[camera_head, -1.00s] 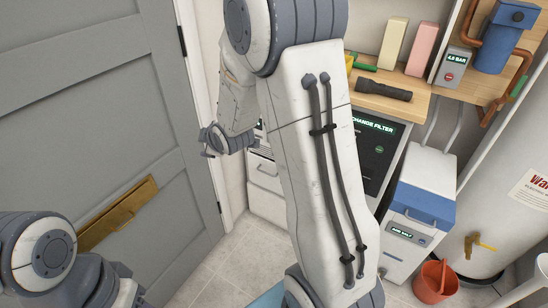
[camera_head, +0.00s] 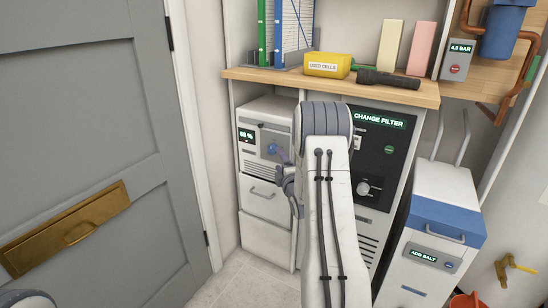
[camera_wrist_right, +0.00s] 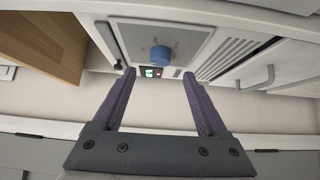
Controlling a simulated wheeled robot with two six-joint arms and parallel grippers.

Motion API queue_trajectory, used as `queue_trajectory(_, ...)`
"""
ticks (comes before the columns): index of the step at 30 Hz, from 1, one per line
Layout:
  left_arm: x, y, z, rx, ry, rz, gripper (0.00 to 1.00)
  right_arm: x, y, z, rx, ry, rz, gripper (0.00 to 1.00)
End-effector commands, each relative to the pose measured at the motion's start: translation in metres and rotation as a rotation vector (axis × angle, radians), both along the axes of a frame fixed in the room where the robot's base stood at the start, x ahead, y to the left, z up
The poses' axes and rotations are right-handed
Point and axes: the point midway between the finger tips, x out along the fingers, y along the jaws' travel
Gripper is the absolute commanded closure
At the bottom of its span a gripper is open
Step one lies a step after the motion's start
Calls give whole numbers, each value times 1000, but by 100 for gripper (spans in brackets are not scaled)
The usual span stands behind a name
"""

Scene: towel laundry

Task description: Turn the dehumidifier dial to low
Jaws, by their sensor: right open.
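The dehumidifier (camera_head: 262,122) is the white unit under the wooden shelf, with a small lit percent display (camera_head: 246,135) on its grey panel. Its blue dial (camera_head: 272,149) is on the front, right of the display. My right gripper (camera_head: 283,160) is in front of this panel, close to the dial. In the right wrist view the blue dial (camera_wrist_right: 161,55) lies just beyond the open, empty fingers (camera_wrist_right: 159,73), roughly centred between them. I cannot tell the dial's setting. My left gripper is out of view.
A black unit with a CHANGE FILTER display (camera_head: 378,118) and its own knob stands right of the dehumidifier. A yellow used-cells box (camera_head: 326,65) and a flashlight (camera_head: 390,79) lie on the shelf (camera_head: 430,94) above. A grey door (camera_head: 80,120) is at left.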

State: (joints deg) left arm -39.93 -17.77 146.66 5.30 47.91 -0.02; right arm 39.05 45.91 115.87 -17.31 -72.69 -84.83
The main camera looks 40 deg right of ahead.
Motion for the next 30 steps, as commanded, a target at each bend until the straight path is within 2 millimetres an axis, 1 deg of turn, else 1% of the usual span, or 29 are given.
queue_trajectory(1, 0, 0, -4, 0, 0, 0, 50, 11, -3, -2, -1, -2, 2, 24)
queue_trajectory(3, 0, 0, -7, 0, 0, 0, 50, 23, -9, -3, 0, -2, 1, 24)
queue_trajectory(6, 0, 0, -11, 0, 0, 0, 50, 39, -15, -2, 1, -1, 2, 24)
queue_trajectory(10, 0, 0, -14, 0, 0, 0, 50, 54, -21, -2, 2, -1, 2, 24)
queue_trajectory(15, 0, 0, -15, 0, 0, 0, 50, 63, -25, -1, 4, 1, 1, 24)
queue_trajectory(23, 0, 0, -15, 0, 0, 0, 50, 64, -25, -1, 4, 2, 1, 24)
queue_trajectory(26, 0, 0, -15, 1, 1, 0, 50, 64, -25, -1, 4, 2, 1, 59)
queue_trajectory(27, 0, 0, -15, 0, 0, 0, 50, 64, -25, -1, 4, 2, 1, 74)
queue_trajectory(29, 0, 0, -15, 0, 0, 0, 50, 64, -25, -1, 4, 2, 1, 97)
queue_trajectory(30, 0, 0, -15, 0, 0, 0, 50, 64, -25, -1, 4, 2, 1, 100)
